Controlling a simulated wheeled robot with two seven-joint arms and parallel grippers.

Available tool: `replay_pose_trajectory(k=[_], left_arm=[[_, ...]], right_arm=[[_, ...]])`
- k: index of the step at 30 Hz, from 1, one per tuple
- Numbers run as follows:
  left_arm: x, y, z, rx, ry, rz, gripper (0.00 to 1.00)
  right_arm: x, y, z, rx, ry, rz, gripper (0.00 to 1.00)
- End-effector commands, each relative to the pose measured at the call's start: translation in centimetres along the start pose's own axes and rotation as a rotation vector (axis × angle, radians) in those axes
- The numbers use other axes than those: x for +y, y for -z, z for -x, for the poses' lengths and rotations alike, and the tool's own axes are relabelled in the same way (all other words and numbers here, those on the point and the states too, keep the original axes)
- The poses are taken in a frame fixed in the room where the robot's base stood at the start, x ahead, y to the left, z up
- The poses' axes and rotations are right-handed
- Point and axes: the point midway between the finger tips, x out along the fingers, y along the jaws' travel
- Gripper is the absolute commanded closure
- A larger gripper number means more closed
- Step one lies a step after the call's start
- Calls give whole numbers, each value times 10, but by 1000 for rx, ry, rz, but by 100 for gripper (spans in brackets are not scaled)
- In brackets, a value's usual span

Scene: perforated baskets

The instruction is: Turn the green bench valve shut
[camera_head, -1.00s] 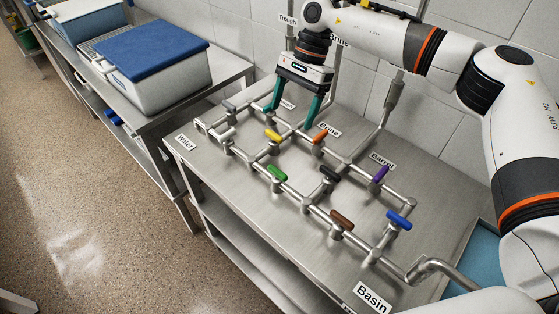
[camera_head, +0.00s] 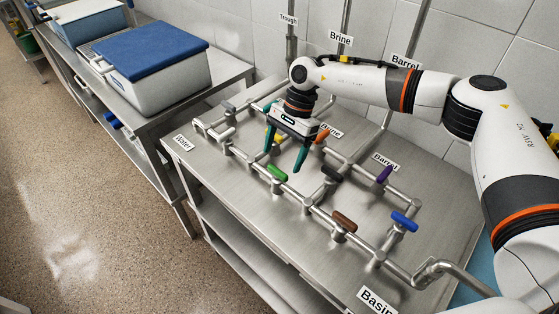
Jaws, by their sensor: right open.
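The green valve handle (camera_head: 277,173) sits on the front pipe run of the steel bench, left of the middle. Its bar points obliquely, from upper left to lower right. My right gripper (camera_head: 282,162) has two teal fingers spread apart with nothing between them. It points down just behind the green handle, above the pipes. Its left finger overlaps the yellow handle (camera_head: 270,133) in the picture. I cannot tell whether a finger touches anything. My left gripper is not in view.
Near the gripper are an orange handle (camera_head: 322,137) and a black handle (camera_head: 332,173). Brown (camera_head: 344,221), blue (camera_head: 404,221) and purple (camera_head: 384,174) handles stand to the right. Grey (camera_head: 228,106) and white (camera_head: 221,134) handles stand left. A blue-lidded box (camera_head: 158,80) sits on another bench.

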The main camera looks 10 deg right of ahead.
Motion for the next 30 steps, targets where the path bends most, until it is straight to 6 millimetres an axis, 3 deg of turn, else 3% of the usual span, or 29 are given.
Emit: replay_pose_trajectory(k=[7,18,20,27,30], left_arm=[[0,2,10,6,0,0,63],[0,3,10,7,0,0,63],[0,3,10,7,0,0,63],[0,2,10,6,0,0,63],[0,2,10,6,0,0,63]], right_arm=[[0,1,-32,1,1,1,20],[0,0,-40,0,-1,1,20],[0,0,-40,0,-1,1,27],[0,0,-39,0,-1,0,65],[0,0,-39,0,-2,-2,65]])
